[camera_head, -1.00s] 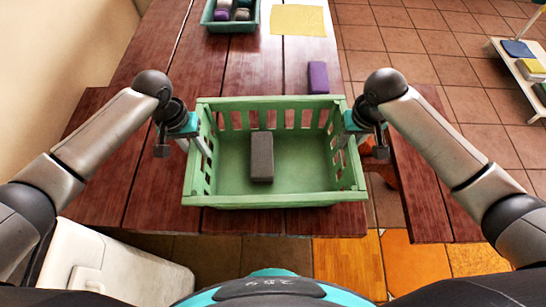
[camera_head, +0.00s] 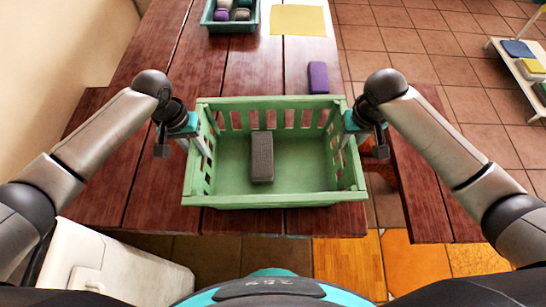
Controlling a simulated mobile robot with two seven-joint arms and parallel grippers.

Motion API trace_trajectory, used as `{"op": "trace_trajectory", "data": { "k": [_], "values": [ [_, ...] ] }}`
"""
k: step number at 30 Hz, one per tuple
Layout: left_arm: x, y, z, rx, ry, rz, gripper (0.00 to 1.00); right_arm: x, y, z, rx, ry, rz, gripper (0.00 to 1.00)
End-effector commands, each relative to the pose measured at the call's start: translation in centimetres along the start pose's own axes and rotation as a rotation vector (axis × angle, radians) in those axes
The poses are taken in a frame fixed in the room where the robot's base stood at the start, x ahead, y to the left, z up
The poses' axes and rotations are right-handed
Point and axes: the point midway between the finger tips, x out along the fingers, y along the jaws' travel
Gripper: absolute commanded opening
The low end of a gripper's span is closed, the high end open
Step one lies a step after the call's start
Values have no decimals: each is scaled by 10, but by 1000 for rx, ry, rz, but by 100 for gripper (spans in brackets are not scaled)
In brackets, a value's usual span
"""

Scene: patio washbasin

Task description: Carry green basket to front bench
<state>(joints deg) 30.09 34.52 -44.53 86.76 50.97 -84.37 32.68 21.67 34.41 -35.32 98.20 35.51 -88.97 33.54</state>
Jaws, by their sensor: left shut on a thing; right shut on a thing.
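The green basket (camera_head: 275,201) is a slatted crate in the middle of the head view, over the near end of the dark red wooden table. A dark grey block (camera_head: 262,157) lies inside it, left of centre. My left gripper (camera_head: 203,145) is shut on the basket's left side wall. My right gripper (camera_head: 343,141) is shut on its right side wall. The fingertips are partly hidden by the basket walls. I cannot tell whether the basket rests on the table or hangs just above it.
A purple block (camera_head: 318,77) lies on the table behind the basket. A teal tray (camera_head: 230,27) with several blocks and a yellow cloth (camera_head: 297,20) are further back. A wooden bench (camera_head: 422,205) runs along the right. A white box (camera_head: 115,275) stands at lower left. A low shelf (camera_head: 520,75) is far right.

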Motion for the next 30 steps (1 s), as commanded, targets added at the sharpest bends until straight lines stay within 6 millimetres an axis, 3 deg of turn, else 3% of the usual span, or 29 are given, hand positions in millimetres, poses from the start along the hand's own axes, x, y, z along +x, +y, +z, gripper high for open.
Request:
{"op": "trace_trajectory", "data": {
  "k": [17, 30],
  "values": [
    [-3, 0, -1, -1, 3, 0, 0, -2, 0, -1, -2, 2, 3, 0],
    [-31, 4, -1, -1, 3, 1, 0, -30, 1, -5, -2, 1, 4, 0]
  ]
}}
